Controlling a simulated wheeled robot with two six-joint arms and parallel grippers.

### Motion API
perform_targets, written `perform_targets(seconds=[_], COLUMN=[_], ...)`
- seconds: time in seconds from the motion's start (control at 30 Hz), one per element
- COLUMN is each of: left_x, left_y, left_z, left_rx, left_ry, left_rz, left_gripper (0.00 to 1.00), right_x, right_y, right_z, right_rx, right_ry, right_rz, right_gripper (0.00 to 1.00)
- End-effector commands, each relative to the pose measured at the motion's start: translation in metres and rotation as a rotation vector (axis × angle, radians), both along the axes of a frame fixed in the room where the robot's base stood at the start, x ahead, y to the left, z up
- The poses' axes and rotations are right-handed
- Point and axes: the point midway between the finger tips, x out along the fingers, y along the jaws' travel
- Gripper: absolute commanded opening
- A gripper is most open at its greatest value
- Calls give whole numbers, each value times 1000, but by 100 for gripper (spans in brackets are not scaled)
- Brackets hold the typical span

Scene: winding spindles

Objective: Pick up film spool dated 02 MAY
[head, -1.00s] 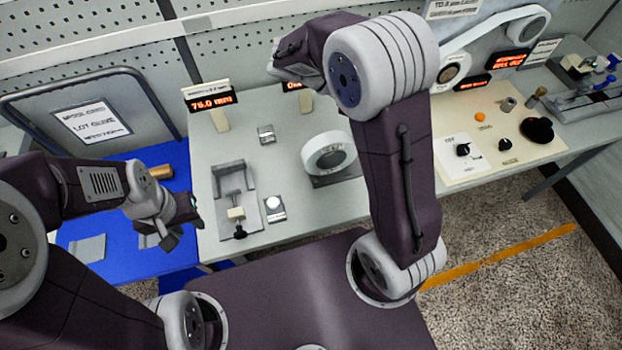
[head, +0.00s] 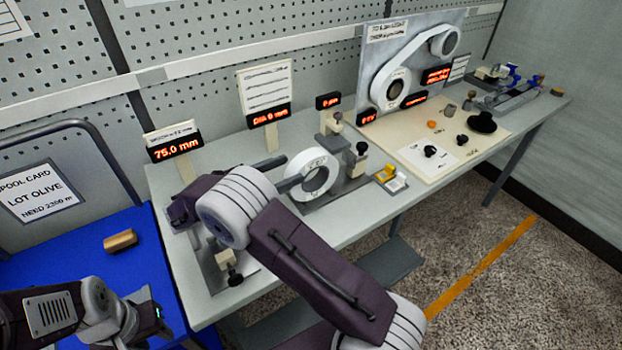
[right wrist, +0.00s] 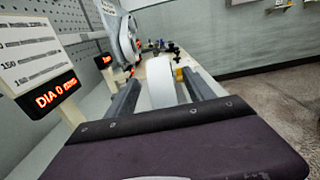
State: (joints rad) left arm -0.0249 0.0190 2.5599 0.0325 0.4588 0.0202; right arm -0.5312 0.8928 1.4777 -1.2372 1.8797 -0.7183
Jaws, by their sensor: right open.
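A white film spool (head: 303,162) stands upright on a dark stand on the grey table in the head view. Dark lettering is on its face, but I cannot read the date. It shows edge-on in the right wrist view (right wrist: 160,84). My right gripper (head: 294,181) is open and reaches in from the left, with one finger in front of the spool. In the right wrist view its fingers (right wrist: 160,92) are on either side of the spool, with no clear grip on it. My left gripper (head: 156,312) is low at left over the blue mat; its jaw opening is unclear.
A clamp fixture (head: 226,268) stands left of the spool, partly behind my right arm. A post with a dark knob (head: 361,160) and a yellow-and-white block (head: 391,178) are right of the spool. A brown roll (head: 120,241) lies on the blue mat (head: 60,270).

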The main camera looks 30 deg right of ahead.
Motion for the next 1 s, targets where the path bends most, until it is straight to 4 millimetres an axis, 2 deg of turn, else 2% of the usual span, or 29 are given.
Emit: perform_targets(seconds=[0.1,0.33,0.5,0.6,0.83,0.87,1.0], left_x=[0,0,0,0,0,0,0], left_y=[0,0,0,0,0,0,0], left_z=[-1,-2,-3,-3,-3,-3,-3], left_rx=[0,0,0,0,0,0,0], left_ry=[0,0,0,0,0,0,0], left_rz=[0,0,0,0,0,0,0], left_gripper=[36,36,36,36,36,36,36], right_x=[1,2,5,6,6,6,6], right_y=[-19,-33,-64,-75,-78,-77,-77], right_z=[0,1,3,3,3,3,3], right_rx=[0,0,0,1,1,1,1], right_ry=[1,1,1,1,0,0,0], right_rz=[-3,-4,-5,-3,-1,-1,-1], right_gripper=[62,62,62,62,62,56,17])
